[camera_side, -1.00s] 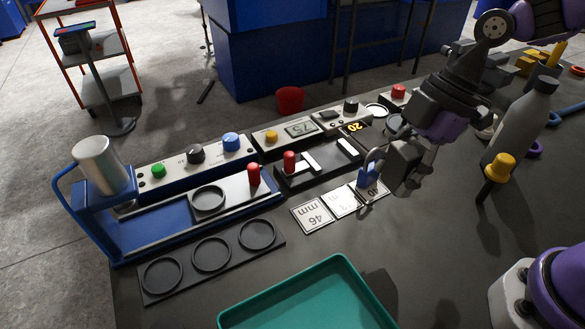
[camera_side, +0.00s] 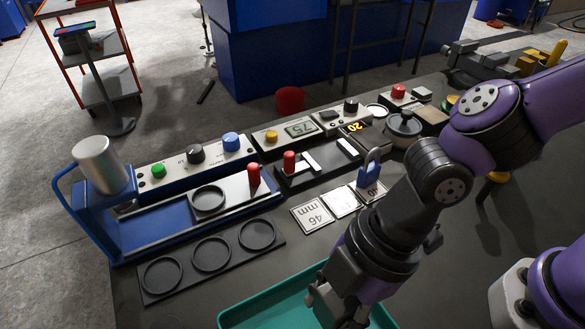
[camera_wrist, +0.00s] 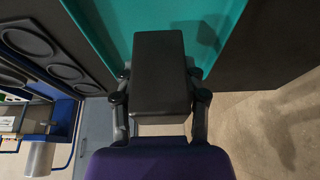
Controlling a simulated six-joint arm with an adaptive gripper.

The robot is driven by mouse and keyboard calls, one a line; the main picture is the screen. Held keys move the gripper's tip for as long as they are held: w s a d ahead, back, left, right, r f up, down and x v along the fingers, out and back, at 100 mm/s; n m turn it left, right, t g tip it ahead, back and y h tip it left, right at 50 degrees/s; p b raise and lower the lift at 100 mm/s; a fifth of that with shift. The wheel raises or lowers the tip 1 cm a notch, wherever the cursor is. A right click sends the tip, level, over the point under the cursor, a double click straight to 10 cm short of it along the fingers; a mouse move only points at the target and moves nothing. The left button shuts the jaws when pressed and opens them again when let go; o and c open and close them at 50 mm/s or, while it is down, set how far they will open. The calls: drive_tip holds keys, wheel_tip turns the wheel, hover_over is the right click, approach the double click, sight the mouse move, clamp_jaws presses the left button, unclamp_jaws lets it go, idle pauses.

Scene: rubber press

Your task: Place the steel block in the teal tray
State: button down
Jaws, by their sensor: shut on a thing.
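The steel block (camera_wrist: 160,70) is a dark grey rectangular block held between the two fingers of my gripper (camera_wrist: 160,98) in the wrist view. In the side view my gripper (camera_side: 335,300) is low over the right part of the teal tray (camera_side: 262,297). I cannot tell whether the block touches the tray floor.
A blue press (camera_side: 110,215) stands at the left, with a black plate of round recesses (camera_side: 211,254) in front. A row of control boxes (camera_side: 195,155) runs along the back.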

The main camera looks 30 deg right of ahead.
sight(330, 318)
drive_tip(key=shift+f, duration=2)
drive_tip(key=shift+f, duration=0.2)
drive_tip(key=shift+c, duration=1.8)
unclamp_jaws()
drive_tip(key=shift+d+r, duration=0.15)
drive_tip(key=shift+r, duration=0.35)
drive_tip(key=v, duration=1.1)
drive_tip(key=w+d+r+m+t+h, duration=0.2)
drive_tip(key=d+m, duration=0.7)
drive_tip(key=d, duration=0.2)
drive_tip(key=w+d+r+m+t+h, duration=0.2)
drive_tip(key=w+d+r+m+t, duration=0.1)
drive_tip(key=d+m, duration=0.6)
drive_tip(key=shift+d+t, duration=0.3)
drive_tip(key=shift+d, duration=0.95)
